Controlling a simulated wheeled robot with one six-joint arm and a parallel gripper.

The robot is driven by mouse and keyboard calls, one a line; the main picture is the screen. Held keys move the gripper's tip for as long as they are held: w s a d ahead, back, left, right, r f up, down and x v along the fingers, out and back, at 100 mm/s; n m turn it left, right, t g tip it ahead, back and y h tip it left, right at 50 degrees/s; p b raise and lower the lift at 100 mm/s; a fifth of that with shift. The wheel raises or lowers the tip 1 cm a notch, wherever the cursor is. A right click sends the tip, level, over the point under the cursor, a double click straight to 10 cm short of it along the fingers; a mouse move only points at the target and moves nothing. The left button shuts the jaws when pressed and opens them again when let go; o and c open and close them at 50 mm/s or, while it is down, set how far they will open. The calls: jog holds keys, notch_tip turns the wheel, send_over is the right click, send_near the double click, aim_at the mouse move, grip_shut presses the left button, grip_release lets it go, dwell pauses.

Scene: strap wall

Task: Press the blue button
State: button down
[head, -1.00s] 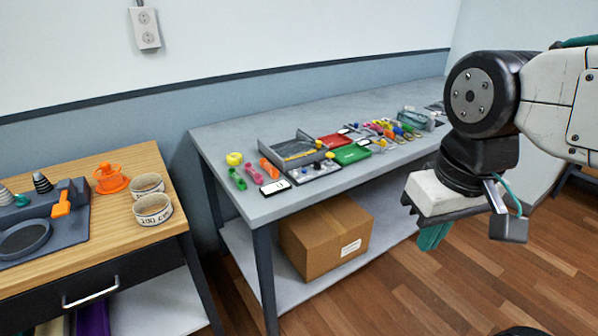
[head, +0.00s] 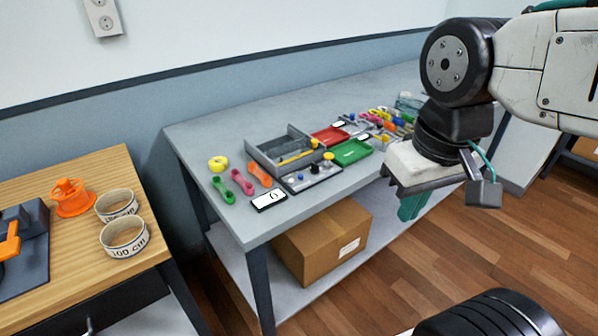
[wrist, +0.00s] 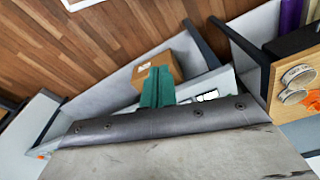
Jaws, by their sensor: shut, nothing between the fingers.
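A grey control panel (head: 322,179) lies near the front edge of the grey table. On it I make out a small blue button (head: 301,177), a black knob and a yellow knob; they are tiny at this size. My gripper (head: 410,210) has green fingers pointing down. It is shut and empty, to the right of the panel in the head view and apart from it. In the wrist view the shut green fingers (wrist: 157,88) show against a cardboard box and the floor. The blue button cannot be made out there.
A grey tray (head: 262,158), red and green trays, a white card (head: 269,200) and several coloured tools lie on the grey table (head: 205,143). A cardboard box (head: 320,240) sits on its lower shelf. A wooden table (head: 75,185) with two round bowls stands at the left.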

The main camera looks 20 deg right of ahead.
jog(key=w+d+r+n+t+h, duration=0.1)
jog(key=w+d+t+h, duration=0.45)
jog(key=w, duration=0.95)
jog(key=n+t+y, duration=0.1)
jog(key=n+y, duration=0.9)
jog(key=n, duration=0.4)
send_over(300, 177)
jog(key=d, duration=0.1)
notch_tip(300, 177, down, 10)
jog(key=shift+s, duration=0.25)
jog(key=shift+f, duration=0.1)
jog(key=shift+f, duration=4.35)
jog(key=shift+f, duration=0.15)
jog(key=shift+f, duration=0.3)
